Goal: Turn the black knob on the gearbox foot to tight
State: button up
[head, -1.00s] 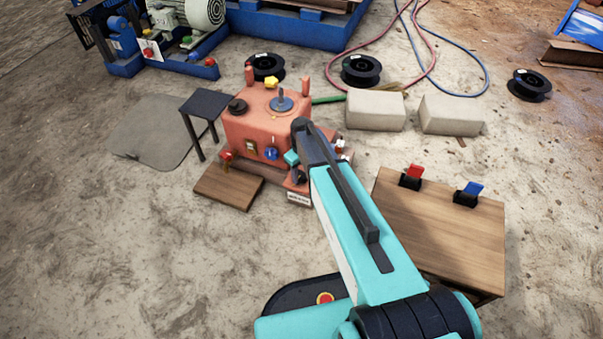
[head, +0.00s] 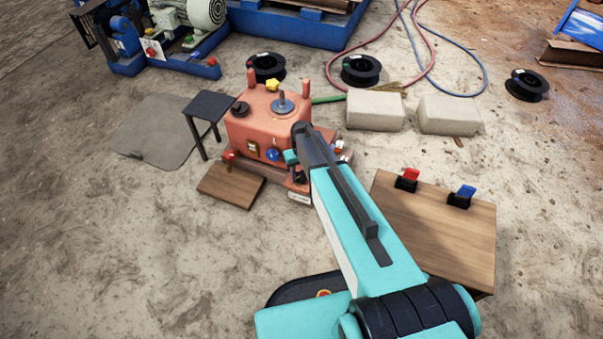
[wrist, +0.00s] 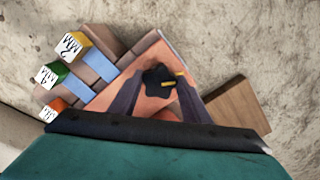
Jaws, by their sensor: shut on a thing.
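The orange-red gearbox (head: 255,128) stands on the floor near the middle of the head view. In the wrist view the black knob (wrist: 156,79), a lobed shape with a yellow pointer (wrist: 173,84), sits on the orange foot (wrist: 172,62). My gripper (wrist: 160,82) reaches down over the foot with one finger on each side of the knob and is shut on it. The pointer points right in the wrist view. In the head view my arm and wrist hide most of the knob. A small white label (head: 299,197) shows at the foot's front edge, too small to read.
Yellow (wrist: 73,45), green (wrist: 54,74) and orange (wrist: 53,109) blocks with white marked faces stand beside the foot. A wooden board (head: 231,186) lies at the gearbox's front left. A wooden table (head: 440,225) with red and blue clips is at right.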

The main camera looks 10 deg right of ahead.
aim_at(301, 177)
jog(key=o, duration=1)
jog(key=shift+o, duration=0.2)
jog(key=shift+r, duration=0.1)
notch_tip(301, 177, up, 14)
jog(key=p, duration=0.3)
jog(key=shift+f+p, duration=0.2)
jog(key=shift+p, duration=0.15)
